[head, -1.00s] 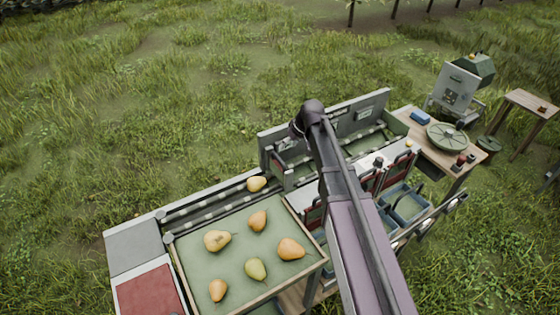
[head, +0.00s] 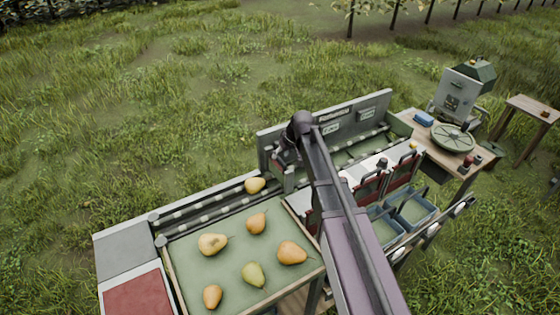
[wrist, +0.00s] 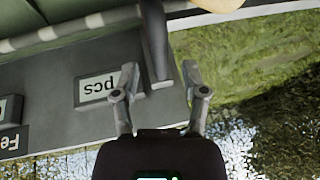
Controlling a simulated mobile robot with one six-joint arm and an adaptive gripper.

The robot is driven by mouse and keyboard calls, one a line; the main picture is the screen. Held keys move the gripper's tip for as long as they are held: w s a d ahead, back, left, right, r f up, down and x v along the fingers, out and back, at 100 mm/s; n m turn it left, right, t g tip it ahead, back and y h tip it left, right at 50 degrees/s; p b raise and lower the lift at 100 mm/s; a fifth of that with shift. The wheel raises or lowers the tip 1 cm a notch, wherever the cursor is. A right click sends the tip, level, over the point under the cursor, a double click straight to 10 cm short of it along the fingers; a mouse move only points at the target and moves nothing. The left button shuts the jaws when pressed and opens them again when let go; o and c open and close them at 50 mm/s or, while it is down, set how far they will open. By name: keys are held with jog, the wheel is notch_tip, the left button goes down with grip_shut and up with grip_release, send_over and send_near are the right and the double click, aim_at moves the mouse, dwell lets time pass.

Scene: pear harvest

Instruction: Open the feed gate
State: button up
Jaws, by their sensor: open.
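In the wrist view a dark bar with a pale end (wrist: 155,42) comes down from the top and ends between my fingertips. It looks like the feed gate's handle, though no label on it shows. My gripper (wrist: 160,74) is open, with one finger on each side of the bar. I cannot tell whether either finger touches it. In the head view my gripper (head: 286,157) is small, dark and partly hidden by my arm, near the left end of the grey back panel (head: 345,117). The gate itself cannot be made out there.
A pear (head: 255,185) lies on the roller lane left of my gripper. Several pears lie on the green tray (head: 228,281). Blue crates (head: 418,212) and a bench with a scale (head: 452,138) stand to the right.

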jog(key=shift+w+a+f+b, duration=0.15)
jog(key=shift+a+f+b, duration=0.1)
jog(key=shift+f+b, duration=0.25)
jog(key=shift+f, duration=0.1)
grip_shut()
